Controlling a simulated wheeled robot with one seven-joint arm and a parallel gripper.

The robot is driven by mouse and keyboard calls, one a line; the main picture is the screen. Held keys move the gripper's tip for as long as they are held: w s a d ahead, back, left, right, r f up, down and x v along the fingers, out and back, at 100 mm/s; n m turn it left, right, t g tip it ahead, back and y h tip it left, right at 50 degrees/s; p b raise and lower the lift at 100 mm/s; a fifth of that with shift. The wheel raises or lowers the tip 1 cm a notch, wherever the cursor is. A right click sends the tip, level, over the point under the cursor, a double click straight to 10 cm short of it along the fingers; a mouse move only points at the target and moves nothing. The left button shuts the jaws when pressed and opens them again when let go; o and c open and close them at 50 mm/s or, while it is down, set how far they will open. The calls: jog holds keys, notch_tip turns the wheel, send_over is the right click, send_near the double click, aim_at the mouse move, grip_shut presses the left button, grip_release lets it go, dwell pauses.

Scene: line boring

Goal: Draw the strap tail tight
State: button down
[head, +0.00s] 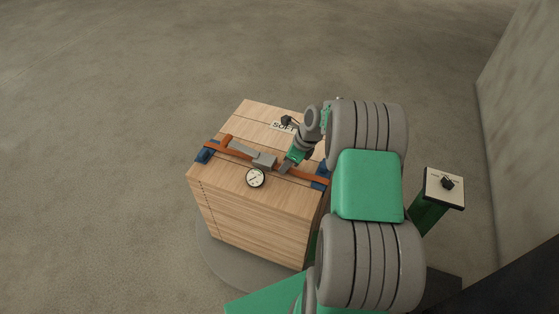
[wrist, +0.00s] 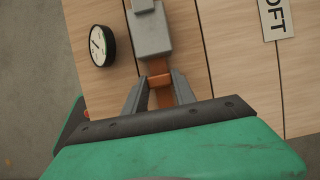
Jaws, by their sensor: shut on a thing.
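The orange strap (head: 308,177) runs across the top of a wooden crate (head: 255,235) through a grey buckle (head: 263,160). The buckle has a long grey lever on its left side. My gripper (head: 286,169) is just right of the buckle, low over the crate top. In the wrist view, my gripper (wrist: 160,78) has its two grey fingers on either side of the orange strap tail (wrist: 164,97), close to the end of the buckle (wrist: 150,35). The fingers are shut on the tail. A round dial gauge (head: 255,178) sits beside the buckle, also in the wrist view (wrist: 101,45).
Blue corner pieces (head: 204,154) sit under the strap at the crate's edges. A label reading "SOFT" (head: 283,127) is on the crate top. A green post with a knob panel (head: 445,187) stands right of my arm, before a grey wall (head: 525,120). Floor left is clear.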

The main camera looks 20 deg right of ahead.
jog(key=shift+s+d+p, duration=0.4)
jog(key=shift+s+d, duration=0.55)
jog(key=c, duration=1)
grip_release()
jog(key=p+v, duration=0.7)
jog(key=shift+r+p, duration=0.35)
jog(key=shift+s+r+p, duration=0.15)
jog(key=shift+p, duration=0.25)
jog(key=shift+d, duration=0.1)
